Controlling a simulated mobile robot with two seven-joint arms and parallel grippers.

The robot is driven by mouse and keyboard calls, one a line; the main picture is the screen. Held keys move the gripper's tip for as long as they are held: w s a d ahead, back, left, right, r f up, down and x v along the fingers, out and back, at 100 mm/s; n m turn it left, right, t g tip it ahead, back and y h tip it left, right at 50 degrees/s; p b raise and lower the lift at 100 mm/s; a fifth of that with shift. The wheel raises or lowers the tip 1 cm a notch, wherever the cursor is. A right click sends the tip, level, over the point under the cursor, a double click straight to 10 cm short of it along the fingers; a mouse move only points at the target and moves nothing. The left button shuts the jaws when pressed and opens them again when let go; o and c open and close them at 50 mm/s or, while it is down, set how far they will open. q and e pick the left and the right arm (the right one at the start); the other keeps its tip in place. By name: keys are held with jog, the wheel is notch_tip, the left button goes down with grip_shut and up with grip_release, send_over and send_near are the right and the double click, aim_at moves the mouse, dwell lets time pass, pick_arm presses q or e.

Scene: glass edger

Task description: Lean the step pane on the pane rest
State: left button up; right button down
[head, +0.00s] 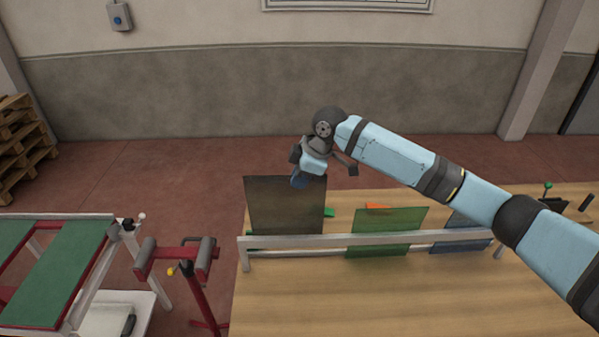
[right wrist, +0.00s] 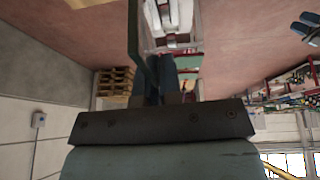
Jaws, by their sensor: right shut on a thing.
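The step pane, a dark brown see-through sheet (head: 284,207), stands nearly upright at the left end of the pane rest, a long pale metal rail (head: 330,241) on the wooden table. My right gripper (head: 300,181) is at the pane's top edge, right of its middle, and shut on it. In the right wrist view a pane (right wrist: 136,40) shows nearly edge-on, rising from between the fingers (right wrist: 165,88). The pane's lower edge is near the rail; I cannot tell whether it touches. My left gripper is in neither view.
A green pane (head: 384,232) and a blue pane (head: 460,230) lean on the rail further right. Small green (head: 329,212) and orange (head: 377,206) pieces show behind it. A red roller stand (head: 178,255) and a green-topped conveyor (head: 62,270) stand left. The front tabletop (head: 390,300) is clear.

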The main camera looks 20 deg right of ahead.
aim_at(300, 218)
jog(key=shift+w+f, duration=0.1)
jog(key=shift+f, duration=1.15)
jog(key=shift+w+f+b, duration=0.1)
jog(key=shift+f+b, duration=0.45)
jog(key=shift+f, duration=0.7)
jog(key=shift+w+d+f+b, duration=0.1)
jog(key=shift+f+b, duration=0.2)
jog(key=shift+f, duration=0.95)
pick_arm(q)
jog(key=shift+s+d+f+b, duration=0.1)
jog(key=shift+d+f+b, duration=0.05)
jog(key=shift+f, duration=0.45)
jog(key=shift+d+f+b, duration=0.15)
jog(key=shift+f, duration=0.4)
pick_arm(e)
jog(key=shift+f, duration=1.2)
jog(key=shift+w+f, duration=0.1)
jog(key=shift+f, duration=0.4)
jog(key=c, duration=1.3)
grip_release()
jog(key=shift+o, duration=0.4)
jog(key=shift+f, duration=0.1)
